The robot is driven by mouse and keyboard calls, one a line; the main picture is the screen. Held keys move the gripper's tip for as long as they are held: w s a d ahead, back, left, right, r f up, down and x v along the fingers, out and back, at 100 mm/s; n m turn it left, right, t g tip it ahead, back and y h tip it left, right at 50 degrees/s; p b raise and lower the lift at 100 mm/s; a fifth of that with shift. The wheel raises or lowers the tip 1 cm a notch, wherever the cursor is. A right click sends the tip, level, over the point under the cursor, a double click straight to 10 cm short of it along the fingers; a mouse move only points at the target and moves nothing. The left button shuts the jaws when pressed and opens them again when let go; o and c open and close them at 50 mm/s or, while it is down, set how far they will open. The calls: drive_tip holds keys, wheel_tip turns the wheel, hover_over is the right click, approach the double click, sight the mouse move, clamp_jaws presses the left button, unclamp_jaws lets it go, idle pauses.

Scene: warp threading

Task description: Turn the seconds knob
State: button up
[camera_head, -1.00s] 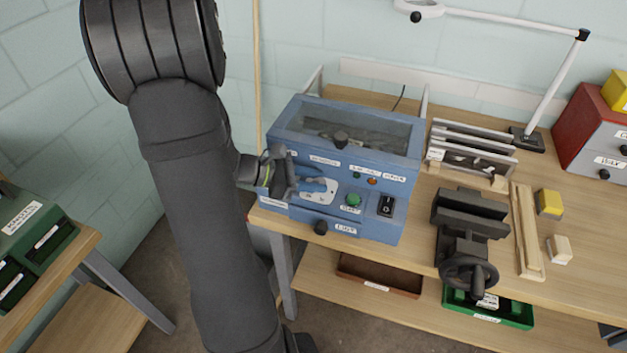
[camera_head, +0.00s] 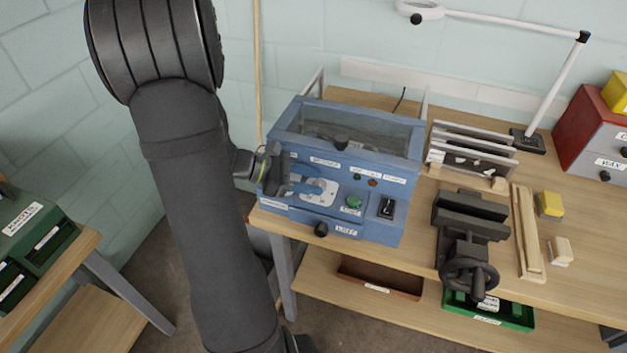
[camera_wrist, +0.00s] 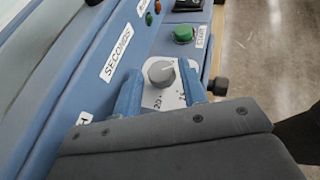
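The seconds knob is a round grey knob (camera_wrist: 161,73) with a pale pointer line, on a white dial plate (camera_wrist: 165,96) beside the "SECONDS" label (camera_wrist: 116,54). In the head view the dial plate (camera_head: 322,197) is on the front of the blue machine (camera_head: 345,160), and my fingers partly cover it. My gripper (camera_wrist: 157,77) is open, with one blue finger on each side of the knob in the wrist view. Gaps show between the fingers and the knob. In the head view my gripper (camera_head: 308,187) is at the left part of the panel.
A green button (camera_head: 353,202), a black switch (camera_head: 387,207) and a dark lower knob (camera_head: 321,229) are close by on the panel. A dark vise (camera_head: 468,225) stands right of the machine. A lamp arm (camera_head: 555,85) rises at the back right.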

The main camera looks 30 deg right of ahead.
drive_tip(key=v, duration=1.6)
drive_tip(key=shift+w+a, duration=0.15)
drive_tip(key=shift+r, duration=0.1)
drive_tip(key=s+n+t+h, duration=0.1)
drive_tip(key=s+n+t, duration=0.3)
drive_tip(key=s, duration=0.2)
drive_tip(key=x, duration=1.6)
drive_tip(key=shift+w+f, duration=0.25)
drive_tip(key=shift+f, duration=0.15)
drive_tip(key=shift+c, duration=0.5)
drive_tip(key=c, duration=0.6)
drive_tip(key=shift+m, duration=0.4)
